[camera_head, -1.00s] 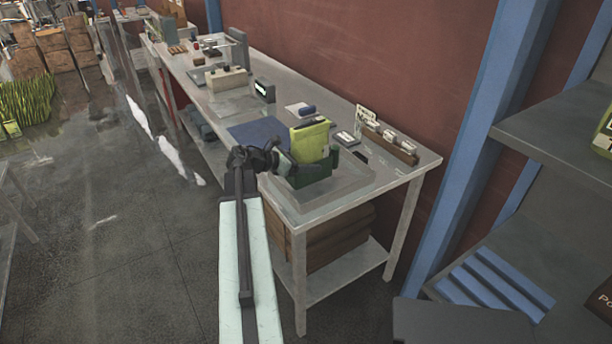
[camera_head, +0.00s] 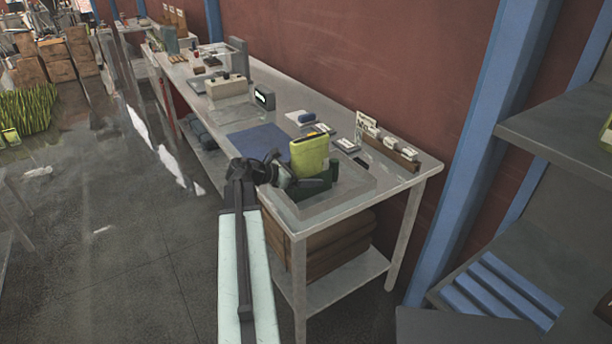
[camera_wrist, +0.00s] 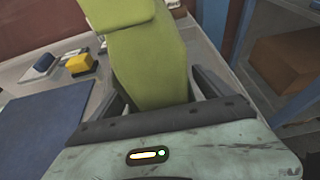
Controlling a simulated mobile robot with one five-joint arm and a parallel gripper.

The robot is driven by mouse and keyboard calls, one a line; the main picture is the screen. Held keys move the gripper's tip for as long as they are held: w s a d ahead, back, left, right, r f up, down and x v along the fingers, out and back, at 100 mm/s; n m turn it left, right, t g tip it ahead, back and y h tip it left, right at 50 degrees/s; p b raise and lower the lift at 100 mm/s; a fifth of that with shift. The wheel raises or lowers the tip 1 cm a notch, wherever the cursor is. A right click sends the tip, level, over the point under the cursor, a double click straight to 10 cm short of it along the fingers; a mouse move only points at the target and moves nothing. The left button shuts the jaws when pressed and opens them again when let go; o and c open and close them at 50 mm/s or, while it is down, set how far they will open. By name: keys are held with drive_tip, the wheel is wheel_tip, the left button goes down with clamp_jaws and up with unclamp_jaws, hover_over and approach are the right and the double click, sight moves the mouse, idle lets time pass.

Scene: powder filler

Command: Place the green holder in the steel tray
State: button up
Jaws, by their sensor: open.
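The green holder (camera_head: 309,153) is a lime-green upright piece at the near end of the bench, leaning slightly in the head view. It also fills the upper middle of the wrist view (camera_wrist: 150,55). The shallow steel tray (camera_head: 352,190) lies at the bench's near corner, around the holder's lower end. My gripper (camera_wrist: 162,92) is open, with one dark finger on each side of the holder. Whether the fingers touch it, I cannot tell. The holder's lower end is hidden behind the gripper, so its contact with the tray floor is unclear.
A blue mat (camera_head: 258,141) lies left of the tray. A wooden rack with cards (camera_head: 390,152) stands behind it, near a small yellow block (camera_wrist: 82,63). A grey display (camera_head: 264,98) stands farther along the bench. Shelving (camera_head: 555,135) is at right.

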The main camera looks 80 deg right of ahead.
drive_tip(key=p+v, duration=0.4)
drive_tip(key=v, duration=0.8)
drive_tip(key=w+a+f+m+t+y, duration=0.2)
drive_tip(key=w+a+f+t, duration=0.3)
drive_tip(key=w+a, duration=0.95)
drive_tip(key=w+a+f+m+t+y, duration=0.1)
drive_tip(key=w+a+f+m+t, duration=0.35)
drive_tip(key=w+a, duration=1)
drive_tip(key=w+a+f+y, duration=0.1)
drive_tip(key=w+a+y, duration=0.1)
drive_tip(key=a, duration=0.9)
drive_tip(key=w+a+f+m+y, duration=0.1)
drive_tip(key=w+a+f+y, duration=0.1)
drive_tip(key=a, duration=0.9)
drive_tip(key=w+a+f+m+y, duration=0.1)
drive_tip(key=w+a, duration=0.3)
drive_tip(key=a, duration=0.8)
drive_tip(key=shift+w+f+y, duration=0.15)
drive_tip(key=shift+f+y, duration=0.45)
